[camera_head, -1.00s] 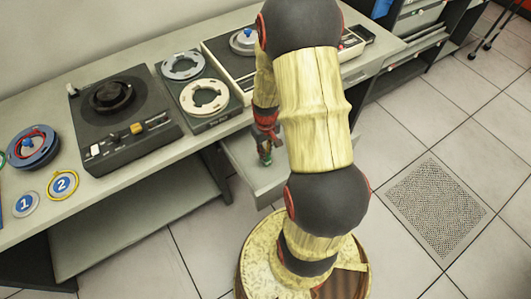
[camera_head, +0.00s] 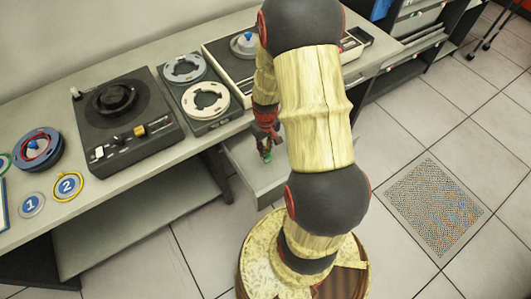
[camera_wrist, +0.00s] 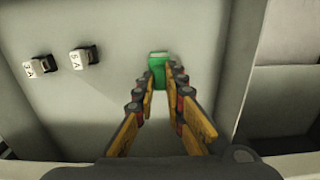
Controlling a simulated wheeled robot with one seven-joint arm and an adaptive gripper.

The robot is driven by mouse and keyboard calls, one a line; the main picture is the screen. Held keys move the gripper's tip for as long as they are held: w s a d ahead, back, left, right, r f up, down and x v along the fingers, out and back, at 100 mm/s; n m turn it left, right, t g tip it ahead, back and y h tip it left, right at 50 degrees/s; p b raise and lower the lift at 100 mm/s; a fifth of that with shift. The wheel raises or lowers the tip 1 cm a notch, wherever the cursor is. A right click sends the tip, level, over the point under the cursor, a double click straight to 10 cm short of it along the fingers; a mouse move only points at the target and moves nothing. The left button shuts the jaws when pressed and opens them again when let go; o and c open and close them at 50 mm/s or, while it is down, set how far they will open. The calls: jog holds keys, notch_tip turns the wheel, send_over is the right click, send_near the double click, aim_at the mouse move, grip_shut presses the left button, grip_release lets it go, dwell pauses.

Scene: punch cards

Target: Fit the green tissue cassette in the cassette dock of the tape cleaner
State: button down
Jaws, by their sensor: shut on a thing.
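The green tissue cassette (camera_wrist: 158,60) shows between my fingertips in the wrist view. My gripper (camera_wrist: 160,76) is shut on it. In the head view my gripper (camera_head: 265,148) points down over an open drawer (camera_head: 245,172) under the bench, and a small bit of green (camera_head: 267,154) shows at its tips. I cannot tell whether the cassette still touches the drawer floor.
Two small blocks, marked 3A (camera_wrist: 38,66) and 5A (camera_wrist: 84,58), lie in the drawer to the left. A blue-knobbed machine (camera_head: 243,42) sits farther back, partly behind my arm. Blue discs 1 (camera_head: 32,204) and 2 (camera_head: 67,186) lie near the bench's front left.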

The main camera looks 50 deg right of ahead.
jog(key=shift+r+p, duration=1.15)
jog(key=shift+r, duration=0.35)
jog(key=shift+w, duration=0.1)
